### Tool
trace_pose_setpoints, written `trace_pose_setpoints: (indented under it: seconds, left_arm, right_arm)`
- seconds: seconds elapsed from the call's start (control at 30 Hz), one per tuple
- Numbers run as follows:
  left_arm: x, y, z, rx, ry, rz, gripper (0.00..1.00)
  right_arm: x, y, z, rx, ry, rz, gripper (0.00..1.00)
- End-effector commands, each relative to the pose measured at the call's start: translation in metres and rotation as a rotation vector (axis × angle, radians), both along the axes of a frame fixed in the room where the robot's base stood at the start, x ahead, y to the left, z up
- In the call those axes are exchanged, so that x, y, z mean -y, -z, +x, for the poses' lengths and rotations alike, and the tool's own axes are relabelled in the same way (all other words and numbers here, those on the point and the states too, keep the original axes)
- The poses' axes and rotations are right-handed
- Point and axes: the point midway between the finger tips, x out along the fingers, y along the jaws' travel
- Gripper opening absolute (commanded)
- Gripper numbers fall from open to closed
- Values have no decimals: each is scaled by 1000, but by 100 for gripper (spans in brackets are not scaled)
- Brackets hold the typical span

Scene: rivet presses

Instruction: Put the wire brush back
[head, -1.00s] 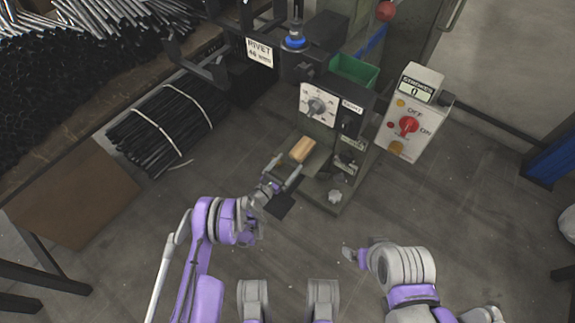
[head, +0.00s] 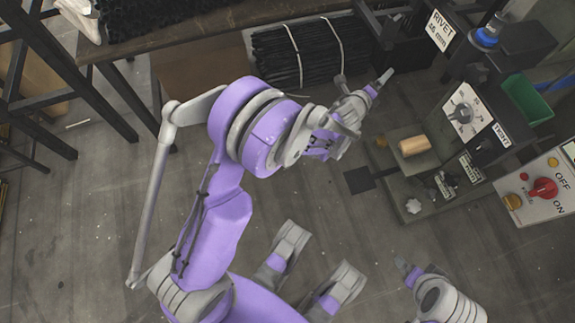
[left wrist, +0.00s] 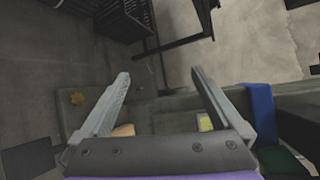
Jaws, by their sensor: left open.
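A tan, wooden-looking block (head: 414,146), possibly the wire brush's handle, lies on the low base of the rivet press (head: 440,170). No bristles can be made out. It also shows in part in the left wrist view (left wrist: 123,130), behind a finger. My left gripper (head: 366,103) is open and empty, up and left of the block, apart from it in the head view. Its two spread fingers show in the left wrist view (left wrist: 161,76) with nothing between them. My right gripper (head: 405,268) is at the lower right, below the press; its jaw state is unclear.
Bundled black rods (head: 297,55) lie at the top. A dark square (head: 358,180) is left of the press base.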

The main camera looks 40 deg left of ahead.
Motion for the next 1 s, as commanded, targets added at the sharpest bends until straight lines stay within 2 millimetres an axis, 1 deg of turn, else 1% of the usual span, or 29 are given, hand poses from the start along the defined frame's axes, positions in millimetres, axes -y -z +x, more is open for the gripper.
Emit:
trace_pose_setpoints:
  seconds: [0.03,0.07,0.1,0.17,0.2,0.27,0.3,0.37,0.4,0.47,0.5,0.57,0.6,0.7,0.8,0.83,0.9,1.0]
  left_arm:
    - [-10,-16,-18,-43,-68,-96,100]
    - [-16,-22,-28,-70,-110,-158,100]
    - [-22,-30,-43,-105,-168,-240,100]
    - [-31,-39,-68,-156,-256,-359,100]
    - [-36,-45,-86,-189,-315,-439,100]
    - [-43,-50,-116,-238,-406,-557,100]
    - [-46,-52,-136,-270,-469,-634,100]
    - [-49,-54,-169,-317,-565,-749,100]
    - [-50,-54,-191,-347,-629,-822,100]
    - [-50,-52,-226,-393,-728,-932,100]
    - [-49,-50,-250,-425,-796,-1000,100]
    - [-46,-45,-285,-467,-897,-1098,100]
    - [-44,-41,-308,-495,-962,-1159,100]
    - [-37,-31,-356,-554,-1109,-1282,100]
    - [-30,-22,-391,-595,-1219,-1365,100]
    - [-29,-20,-398,-604,-1243,-1381,100]
    - [-26,-17,-410,-619,-1285,-1411,100]
    - [-24,-15,-417,-629,-1312,-1427,100]
  right_arm:
    - [0,0,0,0,0,0,90]
    - [0,0,0,0,0,0,90]
    - [0,0,0,0,0,0,90]
    - [0,0,0,0,0,0,90]
    - [0,0,0,0,0,0,90]
    - [0,0,0,0,0,0,90]
    - [0,0,0,0,0,0,90]
    - [0,0,0,0,0,0,90]
    - [0,0,0,0,0,0,90]
    - [0,0,0,0,0,0,90]
    - [0,0,0,0,0,0,90]
    - [0,0,0,0,0,0,90]
    - [0,0,0,0,0,0,90]
    - [0,0,0,0,0,0,90]
    - [0,0,0,0,0,0,90]
    - [0,0,0,0,0,0,90]
    - [0,0,0,0,0,0,90]
    - [0,0,0,0,0,0,90]
